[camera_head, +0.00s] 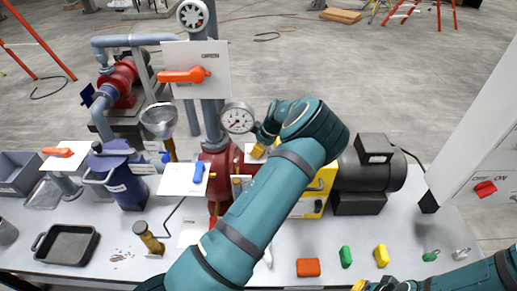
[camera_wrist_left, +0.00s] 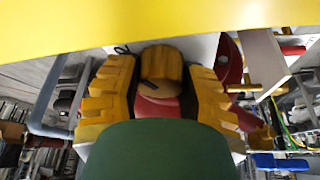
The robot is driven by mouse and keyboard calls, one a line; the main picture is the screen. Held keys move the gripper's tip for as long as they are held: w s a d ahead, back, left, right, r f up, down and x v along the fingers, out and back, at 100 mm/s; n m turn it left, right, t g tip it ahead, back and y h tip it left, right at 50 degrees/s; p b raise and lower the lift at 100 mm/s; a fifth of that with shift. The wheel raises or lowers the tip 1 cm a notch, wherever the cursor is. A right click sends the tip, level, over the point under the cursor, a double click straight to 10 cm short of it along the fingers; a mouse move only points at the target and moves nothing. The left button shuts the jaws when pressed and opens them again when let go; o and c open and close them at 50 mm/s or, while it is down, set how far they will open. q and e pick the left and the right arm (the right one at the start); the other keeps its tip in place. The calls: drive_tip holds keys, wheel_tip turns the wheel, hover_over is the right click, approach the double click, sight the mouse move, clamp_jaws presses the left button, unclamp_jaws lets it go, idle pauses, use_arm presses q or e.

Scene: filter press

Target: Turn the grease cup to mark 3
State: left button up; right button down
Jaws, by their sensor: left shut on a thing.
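The grease cup (camera_wrist_left: 162,66) is a round brass cap above a red part, between the two yellow fingers of my left gripper (camera_wrist_left: 160,84) in the left wrist view. In the head view my left gripper (camera_head: 259,149) is at the pump beside the yellow guard, and my own wrist hides most of the cup. My right gripper (camera_head: 375,286) shows only as yellow tips at the bottom edge; its opening cannot be judged.
A pressure gauge (camera_head: 238,118) and a blue-handled valve (camera_head: 199,172) stand close left of my left gripper. The yellow guard (camera_head: 318,192) and dark motor (camera_head: 372,170) are on its right. Red, green and yellow blocks lie at the bench front. A black tray (camera_head: 48,259) is at left.

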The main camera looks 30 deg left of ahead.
use_arm(q)
drive_tip(key=shift+f, duration=0.1)
idle(0.5)
drive_tip(key=o, duration=1.2)
drive_tip(key=v, duration=1.2)
drive_tip(key=shift+s+a, duration=0.1)
drive_tip(key=shift+a, duration=0.05)
